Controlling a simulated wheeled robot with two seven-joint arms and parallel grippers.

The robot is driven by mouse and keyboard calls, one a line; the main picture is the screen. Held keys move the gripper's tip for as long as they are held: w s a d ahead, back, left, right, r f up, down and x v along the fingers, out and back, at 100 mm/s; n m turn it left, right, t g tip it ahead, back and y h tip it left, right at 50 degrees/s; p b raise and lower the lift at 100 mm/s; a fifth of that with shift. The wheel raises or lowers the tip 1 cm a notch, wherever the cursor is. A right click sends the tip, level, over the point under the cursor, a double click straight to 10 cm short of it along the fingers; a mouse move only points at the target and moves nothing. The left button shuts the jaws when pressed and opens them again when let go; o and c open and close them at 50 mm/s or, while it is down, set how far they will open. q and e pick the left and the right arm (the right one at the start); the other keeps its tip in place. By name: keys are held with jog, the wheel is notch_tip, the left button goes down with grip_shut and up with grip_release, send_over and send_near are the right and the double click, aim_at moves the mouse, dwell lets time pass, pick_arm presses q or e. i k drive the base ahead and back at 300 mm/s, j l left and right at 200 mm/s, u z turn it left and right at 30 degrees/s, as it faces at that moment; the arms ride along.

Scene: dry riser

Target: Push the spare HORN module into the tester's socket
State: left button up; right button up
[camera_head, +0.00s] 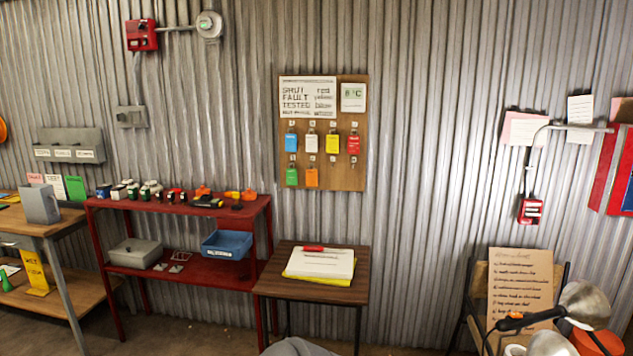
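I cannot make out a module marked HORN or a tester with a socket in the head view. Several small dark, white, green and red pieces (130,190) stand in a row on the top of the red shelf unit (180,207); their labels are too small to read. Orange and black tools or parts (205,199) lie to their right on the same top. Neither of my grippers shows in this view.
A small wooden table (270,285) holds papers and a yellow folder (320,266). A blue bin (227,244) and a grey box (135,252) sit on the red unit's lower shelf. A pegboard with coloured tags (345,175) hangs on the corrugated wall. A chair with a written board (520,285) stands right.

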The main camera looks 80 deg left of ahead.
aim_at(207, 200)
jog(key=u, duration=3.85)
jog(key=z, duration=0.25)
jog(key=i+j+z, duration=0.25)
jog(key=z, duration=0.15)
jog(key=i+j+z, duration=0.5)
jog(key=j+z, duration=0.25)
jog(key=l, duration=0.1)
